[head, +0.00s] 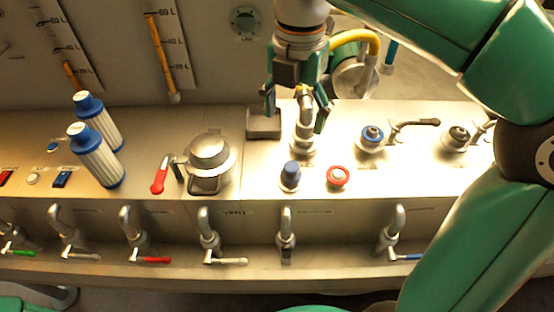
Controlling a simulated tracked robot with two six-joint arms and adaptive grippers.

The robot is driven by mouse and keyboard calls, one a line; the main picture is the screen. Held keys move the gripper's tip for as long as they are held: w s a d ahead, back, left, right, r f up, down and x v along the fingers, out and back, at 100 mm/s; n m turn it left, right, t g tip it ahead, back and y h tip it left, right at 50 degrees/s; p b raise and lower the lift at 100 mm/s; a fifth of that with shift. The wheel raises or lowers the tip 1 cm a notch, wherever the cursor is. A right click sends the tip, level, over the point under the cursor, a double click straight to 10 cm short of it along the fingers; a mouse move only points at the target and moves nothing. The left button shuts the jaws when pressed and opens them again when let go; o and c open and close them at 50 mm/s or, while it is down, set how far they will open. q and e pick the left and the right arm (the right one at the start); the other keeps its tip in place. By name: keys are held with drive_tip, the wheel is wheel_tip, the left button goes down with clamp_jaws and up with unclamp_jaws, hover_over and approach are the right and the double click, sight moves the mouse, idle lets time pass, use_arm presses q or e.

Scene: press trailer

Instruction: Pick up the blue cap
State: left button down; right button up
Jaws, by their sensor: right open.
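A small upright blue cap (291,171) stands on the steel counter in front of my right gripper, nothing touching it. A second blue-topped round fitting (372,136) sits farther right beside a dark lever. I cannot tell which of the two is the cap meant. My right gripper (296,113) comes down from above with its fingers apart, behind the first blue cap and left of the second. A steel pipe fitting (303,140) shows between and below the fingers; I cannot tell whether they touch it. My left gripper is not in view.
A red ring button (338,177) is right of the first cap. A steel lidded pot (209,152) with a red-handled lever is left. Two white-and-blue cartridges (97,155) stand far left. Several taps line the front edge. My right arm covers the right side.

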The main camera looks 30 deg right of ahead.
sight(291, 165)
drive_tip(key=f, duration=0.3)
drive_tip(key=f+b, duration=0.1)
drive_tip(key=f, duration=0.6)
drive_tip(key=shift+w+f+b, duration=0.35)
drive_tip(key=shift+b, duration=0.05)
drive_tip(key=shift+d+f, duration=0.15)
drive_tip(key=shift+f, duration=1.35)
drive_tip(key=shift+d+f, duration=0.1)
drive_tip(key=shift+f, duration=1.35)
drive_tip(key=c, duration=1.3)
drive_tip(key=shift+c, duration=0.2)
